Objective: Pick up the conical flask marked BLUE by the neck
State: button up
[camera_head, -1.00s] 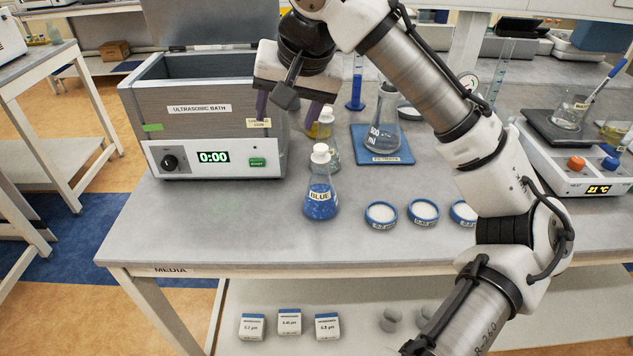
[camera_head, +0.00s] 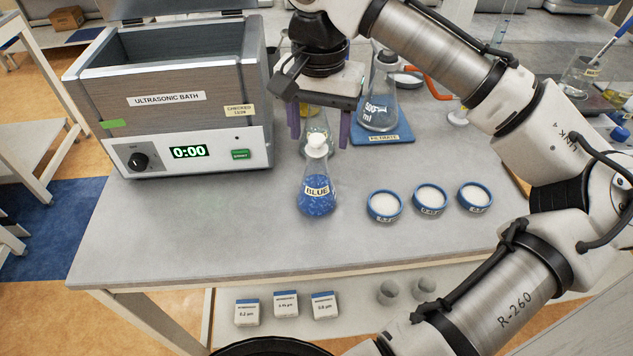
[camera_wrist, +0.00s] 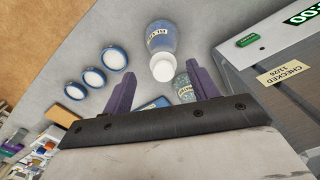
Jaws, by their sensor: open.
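The conical flask marked BLUE (camera_head: 317,196) stands upright on the bench, with blue contents and a white stopper. In the wrist view the flask (camera_wrist: 160,38) shows beyond the fingertips, its white cap pointing toward my gripper. My gripper (camera_head: 319,128) has purple fingers, open and empty, pointing down just behind and above the flask's neck in the head view. In the wrist view the fingers (camera_wrist: 161,80) are spread wide, with the cap between their lines. A second clear flask (camera_wrist: 184,88) stands behind the BLUE flask, partly hidden by my gripper.
The ultrasonic bath (camera_head: 190,158) stands close on the left. A large flask (camera_head: 381,95) sits on a blue mat (camera_head: 390,139) behind to the right. Several blue-rimmed dishes (camera_head: 385,206) stand to the right of the BLUE flask. The bench in front is clear.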

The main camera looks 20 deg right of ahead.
aim_at(317, 155)
jog(key=shift+w+a+f+p, duration=0.1)
jog(key=shift+f+p, duration=0.25)
jog(key=shift+f, duration=1.15)
jog(key=shift+w+a+f+p, duration=0.1)
jog(key=shift+f+p, duration=0.2)
jog(key=shift+f, duration=1.2)
grip_shut()
